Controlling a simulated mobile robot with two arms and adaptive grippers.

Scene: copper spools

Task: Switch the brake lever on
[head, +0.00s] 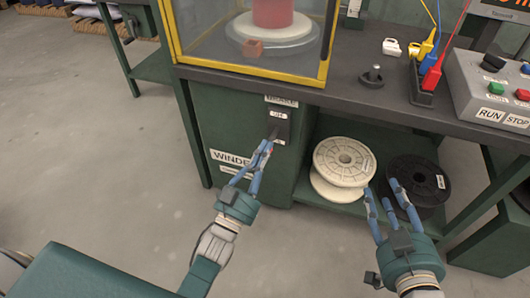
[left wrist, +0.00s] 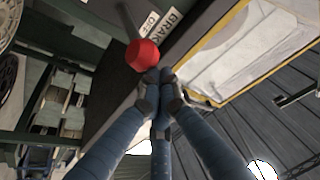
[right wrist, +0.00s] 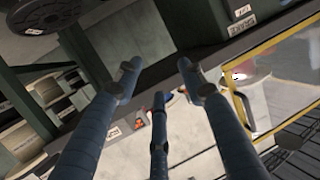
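The brake lever's red ball knob (left wrist: 143,55) shows large in the left wrist view, on a dark shaft beside a label starting "BRAK". In the head view its dark switch plate (head: 284,128) is on the front of the green winder cabinet (head: 228,126), partly behind my left fingers. My left gripper (head: 268,146) is at the lever; its fingertips (left wrist: 161,82) are drawn together just below the knob, touching or nearly touching it, not around it. My right gripper (head: 391,194) is open and empty before the spools; its fingers are spread in the right wrist view (right wrist: 158,82).
A white spool (head: 345,165) and a black spool (head: 420,182) sit on the lower shelf, right of the cabinet. Above are a yellow-framed clear guard (head: 250,75) and a RUN/STOP control box (head: 490,90) on the dark bench top. Open floor lies left.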

